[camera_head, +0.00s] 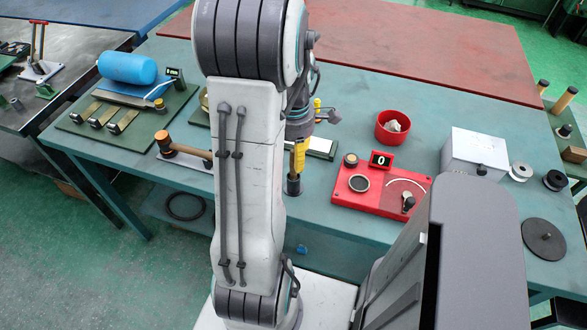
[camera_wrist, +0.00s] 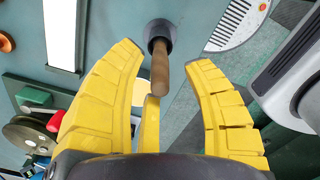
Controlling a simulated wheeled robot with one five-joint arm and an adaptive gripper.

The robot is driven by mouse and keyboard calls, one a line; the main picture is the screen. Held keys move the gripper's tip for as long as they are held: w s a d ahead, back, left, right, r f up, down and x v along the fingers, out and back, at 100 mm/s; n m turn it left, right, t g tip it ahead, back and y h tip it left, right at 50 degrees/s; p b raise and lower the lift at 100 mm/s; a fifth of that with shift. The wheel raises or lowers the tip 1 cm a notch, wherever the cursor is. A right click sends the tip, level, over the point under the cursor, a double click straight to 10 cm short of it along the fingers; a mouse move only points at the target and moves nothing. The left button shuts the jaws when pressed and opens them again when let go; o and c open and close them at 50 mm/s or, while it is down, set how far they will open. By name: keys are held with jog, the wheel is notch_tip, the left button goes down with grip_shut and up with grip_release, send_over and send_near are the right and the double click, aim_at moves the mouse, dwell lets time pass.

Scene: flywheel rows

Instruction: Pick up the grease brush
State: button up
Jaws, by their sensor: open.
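The likely grease brush shows in the wrist view as a brown wooden handle (camera_wrist: 160,72) standing in a small dark grey pot (camera_wrist: 158,32). Its bristles are hidden in the pot. My gripper (camera_wrist: 164,62) is open, its yellow fingers spread to either side of the handle, with a third finger behind its near end. The handle's near end lies between the fingers, and I see no side finger touching it. In the head view the dark pot (camera_head: 293,187) stands near the table's front edge, just below my gripper (camera_head: 298,168); my arm hides part of this area.
Right of the pot lies a red panel (camera_head: 350,205) with a "0" display, with a red bowl (camera_head: 393,126) behind it. A white box (camera_head: 474,152) and black disc (camera_head: 544,239) are farther right. A mallet (camera_head: 180,148) lies left on the green table (camera_head: 440,110).

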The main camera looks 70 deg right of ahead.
grip_shut()
dwell(0.5)
